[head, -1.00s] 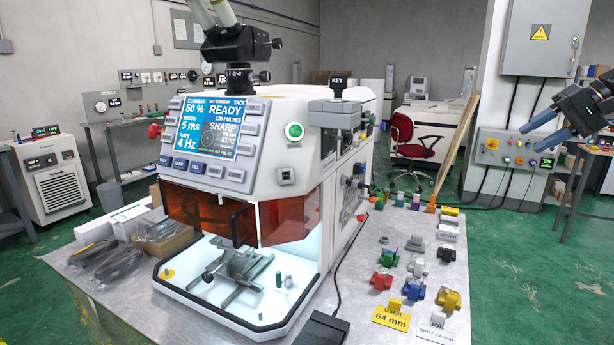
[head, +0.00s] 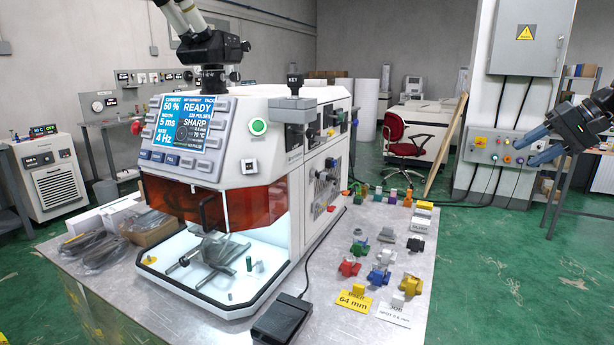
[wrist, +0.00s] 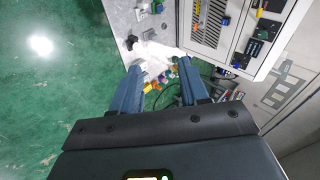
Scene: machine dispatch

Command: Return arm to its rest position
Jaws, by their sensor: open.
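My gripper (head: 535,148) is at the right edge of the head view, raised in the air, with its blue fingers pointing left. It is well to the right of the work table and apart from everything on it. In the wrist view my gripper (wrist: 158,78) shows two blue fingers spread apart with nothing held between them. Most of my arm is outside the head view.
A welding machine (head: 270,170) stands on the metal table (head: 360,318), with colored blocks (head: 380,279) and a black pedal (head: 282,318) beside it. A grey electrical cabinet (head: 525,40) and control box (head: 500,146) are behind my gripper. Green floor (head: 500,270) lies open at right.

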